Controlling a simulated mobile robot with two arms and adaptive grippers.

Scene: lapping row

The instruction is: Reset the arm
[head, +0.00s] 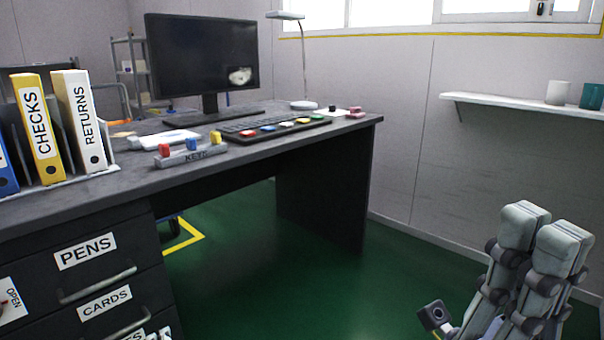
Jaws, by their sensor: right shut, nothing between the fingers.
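My right gripper (540,235) is at the lower right of the head view, its two grey-padded fingers pointing up and lying close together. It is shut and holds nothing. It is over the green floor, to the right of the dark desk (325,190) and apart from it. My left gripper is out of the head view.
On the desk are a monitor (200,60), a lamp (290,50), a tray of coloured pieces (265,135), a KEYS block (190,155) and binders (80,120). Drawers (95,270) are at lower left. A wall shelf (520,103) holds two cups. Floor (300,280) between is clear.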

